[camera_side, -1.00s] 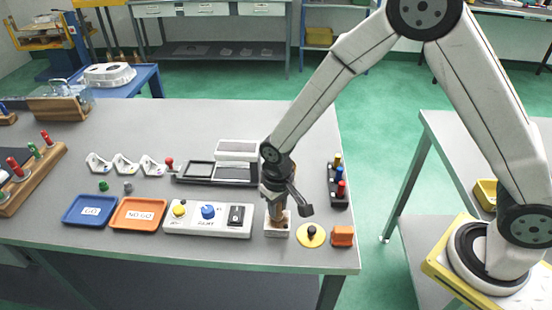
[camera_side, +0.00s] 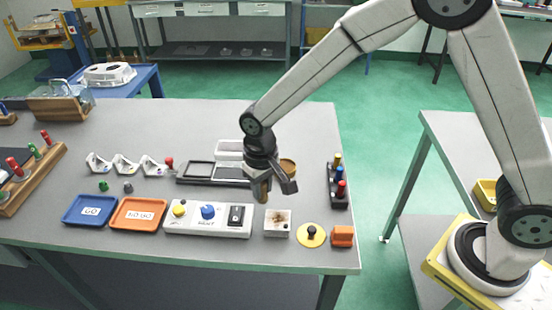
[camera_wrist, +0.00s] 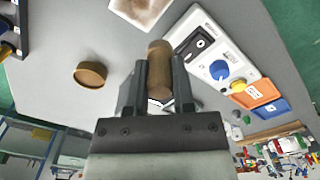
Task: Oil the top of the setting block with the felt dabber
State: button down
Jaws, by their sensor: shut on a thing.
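The felt dabber (camera_side: 261,190) is a brown cylinder held in my gripper (camera_side: 266,178). In the wrist view the dabber (camera_wrist: 160,54) sticks out between the two dark fingers of my gripper (camera_wrist: 159,82), which are shut on it. The setting block, as I take it, is the pale square block (camera_side: 287,232) at the front of the bench. Its top has a brown smear, also visible at the upper edge of the wrist view (camera_wrist: 140,9). The dabber is above and to the upper left of the block in the side view, apart from it.
A round brown pot (camera_side: 289,165) stands behind my gripper; it also shows in the wrist view (camera_wrist: 90,74). A control panel (camera_side: 222,228) lies left of the block. A yellow disc (camera_side: 301,240) and an orange block (camera_side: 342,236) are right. A black peg rack (camera_side: 337,199) stands behind.

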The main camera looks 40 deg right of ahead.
jog(key=shift+r, duration=0.9)
jog(key=shift+d, duration=0.15)
